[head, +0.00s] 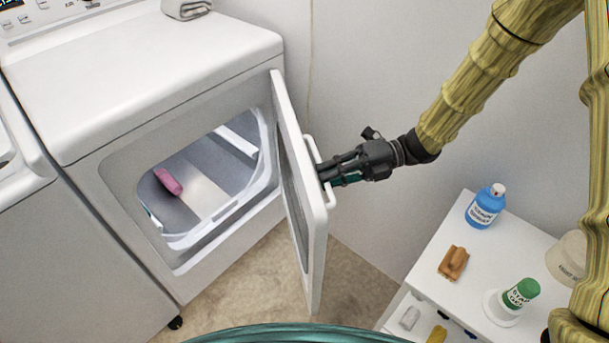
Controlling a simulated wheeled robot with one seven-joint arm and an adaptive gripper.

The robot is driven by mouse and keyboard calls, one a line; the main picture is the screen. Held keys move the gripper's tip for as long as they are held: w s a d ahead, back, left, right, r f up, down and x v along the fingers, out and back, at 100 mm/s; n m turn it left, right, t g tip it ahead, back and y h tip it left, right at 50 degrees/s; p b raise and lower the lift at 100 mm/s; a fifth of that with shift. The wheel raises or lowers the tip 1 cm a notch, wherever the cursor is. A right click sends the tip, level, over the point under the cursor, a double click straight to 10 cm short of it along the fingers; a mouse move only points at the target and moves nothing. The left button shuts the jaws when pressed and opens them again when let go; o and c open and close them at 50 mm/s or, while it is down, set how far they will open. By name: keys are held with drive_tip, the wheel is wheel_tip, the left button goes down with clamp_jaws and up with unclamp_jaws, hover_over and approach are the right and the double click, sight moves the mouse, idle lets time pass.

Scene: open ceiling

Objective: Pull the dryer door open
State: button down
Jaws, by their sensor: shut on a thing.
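The white dryer (160,90) stands at the left in the head view. Its door (305,240) is swung out on the right side of the opening, at a wide angle to the front. The drum opening (205,190) is in plain view. The door's white handle (316,158) is on the door's outer face. My gripper (325,175) reaches in from the right and is shut on this handle. Its fingertips are partly hidden by the handle and the door edge.
A pink item (168,181) lies in the drum. A folded grey cloth (187,8) is on top of the dryer. Beige floor (350,280) shows between.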

drive_tip(key=shift+n+g+h, duration=0.3)
drive_tip(key=shift+n+g, duration=0.3)
drive_tip(key=shift+g, duration=0.2)
drive_tip(key=shift+w+f+v, duration=0.1)
drive_tip(key=shift+f+v, duration=0.05)
drive_tip(key=shift+v, duration=0.65)
drive_tip(key=shift+w+f+v, duration=0.1)
drive_tip(key=shift+f+v, duration=0.1)
drive_tip(key=shift+v, duration=0.65)
drive_tip(key=shift+f+v, duration=0.15)
drive_tip(key=shift+v, duration=0.65)
drive_tip(key=shift+r, duration=0.1)
drive_tip(key=c, duration=1.5)
unclamp_jaws()
drive_tip(key=shift+a, duration=0.1)
